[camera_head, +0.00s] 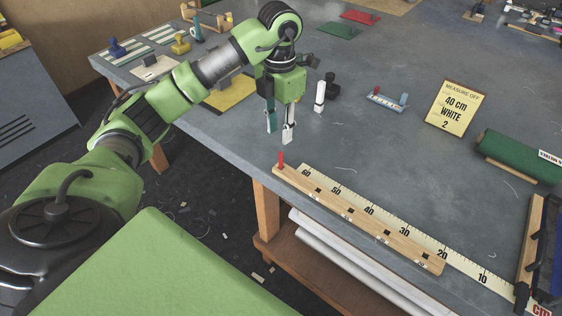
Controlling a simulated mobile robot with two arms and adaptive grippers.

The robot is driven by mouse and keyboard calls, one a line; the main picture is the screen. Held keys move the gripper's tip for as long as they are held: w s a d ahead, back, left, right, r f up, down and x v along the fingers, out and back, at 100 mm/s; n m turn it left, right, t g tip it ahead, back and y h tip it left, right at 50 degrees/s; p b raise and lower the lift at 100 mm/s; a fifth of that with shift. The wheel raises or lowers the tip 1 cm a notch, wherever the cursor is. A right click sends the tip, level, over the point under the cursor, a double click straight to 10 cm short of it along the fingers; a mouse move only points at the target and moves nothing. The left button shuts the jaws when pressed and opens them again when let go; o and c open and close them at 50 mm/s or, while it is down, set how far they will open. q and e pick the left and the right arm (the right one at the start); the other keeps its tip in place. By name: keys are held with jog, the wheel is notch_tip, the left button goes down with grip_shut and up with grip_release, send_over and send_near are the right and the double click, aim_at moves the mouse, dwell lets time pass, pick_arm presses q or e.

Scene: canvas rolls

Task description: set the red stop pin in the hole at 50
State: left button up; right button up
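The red stop pin (281,159) stands upright at the left end of a wooden rail (365,222), beyond the scale's 60 mark. The rail has several dark holes and lies along a cream measuring scale (388,215) marked 60 to 10. One hole (318,190) is near the 50 mark; the small labels on the rail are too small to read. My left gripper (280,134) points down just above the pin in the picture, fingers apart and empty. Its exact height and depth relative to the pin cannot be told. My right gripper is not in view.
A yellow card (455,107) reads "40 cm WHITE 2". A green roll (518,157) lies at right. White rolls (345,262) lie below the table edge. The middle table is mostly clear.

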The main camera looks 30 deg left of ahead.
aim_at(281, 153)
pick_arm(q)
notch_tip(281, 153, down, 6)
jog(key=shift+f+p, duration=0.1)
jog(key=shift+p, duration=0.6)
jog(key=shift+d+f+p, duration=0.1)
jog(key=shift+f+p, duration=0.2)
notch_tip(281, 153, down, 4)
jog(key=shift+w+r+p, duration=0.1)
jog(key=shift+r+p, duration=0.1)
jog(key=shift+p, duration=0.75)
jog(key=shift+f, duration=0.5)
grip_shut()
